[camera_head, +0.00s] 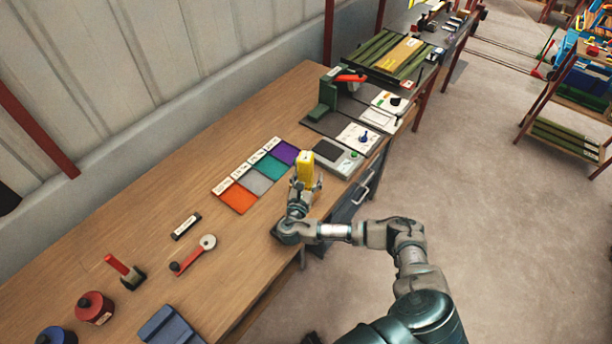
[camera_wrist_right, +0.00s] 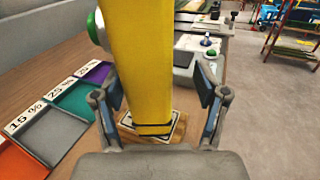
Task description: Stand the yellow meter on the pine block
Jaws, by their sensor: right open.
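The yellow meter (camera_head: 304,167) is upright at the bench's front edge side, beside the colored trays. In the right wrist view the meter (camera_wrist_right: 140,65) rises between my fingers, its lower end over the pine block (camera_wrist_right: 178,128). The base looks to rest on a white-bordered patch on the block. My right gripper (camera_head: 304,186) is open around the meter; in the wrist view its fingers (camera_wrist_right: 158,100) stand on either side, with a clear gap on the right. The block is hidden behind my gripper in the head view. My left gripper is not in view.
Orange (camera_head: 238,198), grey, teal and purple trays lie left of and behind the meter. A grey device with a green knob (camera_head: 338,158) stands to the right. A red-handled tool (camera_head: 192,256) and a small dark bar (camera_head: 186,227) lie left on the wooden bench (camera_head: 140,225).

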